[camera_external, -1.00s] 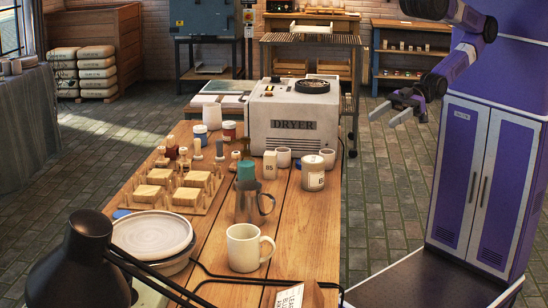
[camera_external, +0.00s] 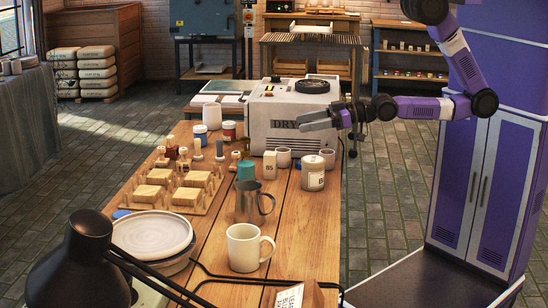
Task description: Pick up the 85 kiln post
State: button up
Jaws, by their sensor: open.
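The 85 kiln post (camera_external: 270,165) is a small pale upright block with a dark "85" on its front. It stands on the wooden table in front of the dryer, left of some small white cups. My gripper (camera_external: 301,122) is open and empty. Its fingers point left across the dryer's front in the picture, up and to the right of the post and apart from it. The post is in plain view.
The white dryer (camera_external: 262,133) stands behind the post. A lidded white jar (camera_external: 313,173) and small cups (camera_external: 284,157) are at its right. A teal object (camera_external: 246,170), metal pitcher (camera_external: 246,207) and mug (camera_external: 243,248) stand nearer. Wooden blocks (camera_external: 187,196) lie left.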

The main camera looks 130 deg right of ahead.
jog(key=d+f+m+g, duration=0.2)
jog(key=d+f, duration=0.1)
jog(key=d, duration=0.4)
jog(key=g, duration=0.2)
send_near(272, 153)
jog(key=d, duration=0.1)
jog(key=shift+m, duration=0.3)
jog(key=shift+w+a+p+x, duration=0.1)
jog(key=shift+a+p+x, duration=0.1)
jog(key=shift+x, duration=1.2)
jog(key=shift+w+a+p+x, duration=0.1)
jog(key=shift+p+x, duration=0.1)
jog(key=shift+x, duration=1.2)
jog(key=shift+w+a+p+x, duration=0.1)
jog(key=shift+p+x, duration=0.1)
jog(key=shift+x, duration=1.2)
jog(key=shift+f, duration=0.15)
jog(key=shift+c, duration=0.2)
grip_shut()
